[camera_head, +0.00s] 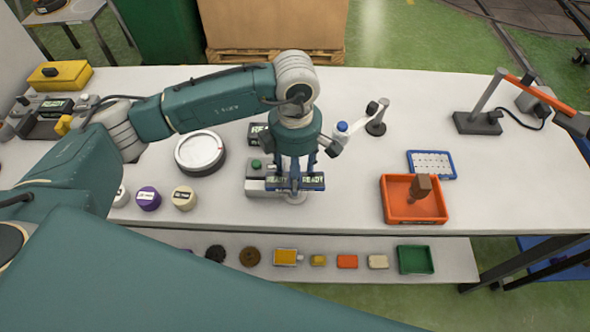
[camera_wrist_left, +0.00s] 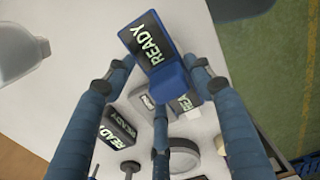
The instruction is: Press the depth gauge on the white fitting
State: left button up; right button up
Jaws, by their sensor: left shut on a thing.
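My left gripper (camera_head: 295,170) is shut on the blue depth gauge (camera_head: 313,182), above the middle of the table. In the left wrist view the gauge (camera_wrist_left: 151,42) sits between the fingertips (camera_wrist_left: 163,78), and its dark display reads READY. A pale round piece (camera_head: 297,198) shows partly below the gauge in the head view; I cannot tell whether it is the white fitting or whether the gauge touches it. A white puck (camera_head: 122,196) and a cream puck (camera_head: 184,197) stand at the left, beside a purple one (camera_head: 148,199). My right gripper is not in view.
A grey block with a green button (camera_head: 256,164) stands just left of my gripper. A round white dial (camera_head: 200,150) lies further left. An orange tray (camera_head: 412,214) holds a brown piece. A small stand (camera_head: 376,126) is behind right.

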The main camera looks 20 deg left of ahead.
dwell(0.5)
pick_arm(q)
jog(key=shift+s+f+b, duration=0.1)
jog(key=shift+b, duration=0.25)
dwell(0.3)
dwell(0.5)
jog(key=shift+r+p, duration=0.4)
jog(key=shift+r, duration=0.35)
jog(key=shift+r+p, duration=1.05)
jog(key=shift+r, duration=1.8)
